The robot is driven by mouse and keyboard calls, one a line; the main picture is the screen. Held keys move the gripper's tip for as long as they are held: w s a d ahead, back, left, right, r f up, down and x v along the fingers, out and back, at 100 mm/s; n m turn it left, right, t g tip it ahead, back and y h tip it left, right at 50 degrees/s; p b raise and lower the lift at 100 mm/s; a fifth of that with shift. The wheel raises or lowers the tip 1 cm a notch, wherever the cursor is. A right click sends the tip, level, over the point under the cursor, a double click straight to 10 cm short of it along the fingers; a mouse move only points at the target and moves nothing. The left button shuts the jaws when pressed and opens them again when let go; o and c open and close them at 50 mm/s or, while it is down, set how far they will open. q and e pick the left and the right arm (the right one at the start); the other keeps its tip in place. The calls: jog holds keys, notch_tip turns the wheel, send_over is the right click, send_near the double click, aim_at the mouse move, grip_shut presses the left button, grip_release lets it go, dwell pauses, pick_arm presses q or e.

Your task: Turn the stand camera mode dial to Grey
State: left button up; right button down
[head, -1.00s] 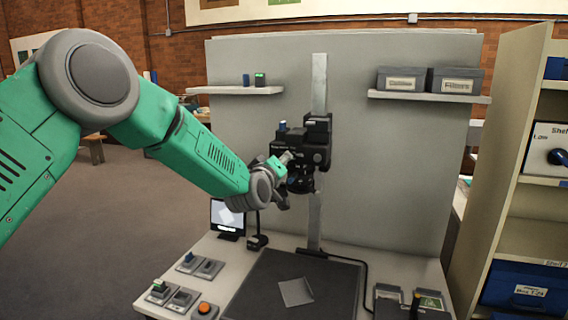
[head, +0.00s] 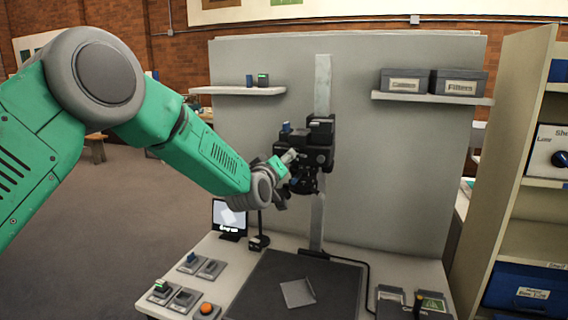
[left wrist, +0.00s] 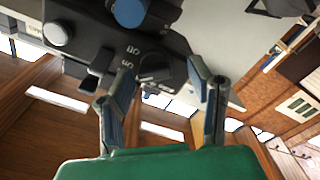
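The stand camera (head: 320,132) is a black body on a pale upright column, above the table. My left gripper (head: 288,160) is at its left side. In the left wrist view, the camera body (left wrist: 85,45) fills the upper left. A dark round dial (left wrist: 155,68) sits near its edge, beside white lettering that seems to read "Off" and "On"; I cannot read a Grey mark. My left gripper (left wrist: 160,78) is open, its two fingers apart on either side of the dial. I cannot tell whether they touch it. My right gripper is not in view.
A blue knob (left wrist: 130,12) and a silver button (left wrist: 57,33) are on the camera near the dial. On the table are a small monitor (head: 229,217), a dark mat (head: 265,300) and several switch boxes (head: 187,262). A shelf unit (head: 520,170) stands right.

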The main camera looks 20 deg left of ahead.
pick_arm(q)
jog(key=shift+f, duration=0.1)
jog(key=s, duration=1.2)
jog(key=shift+a, duration=0.25)
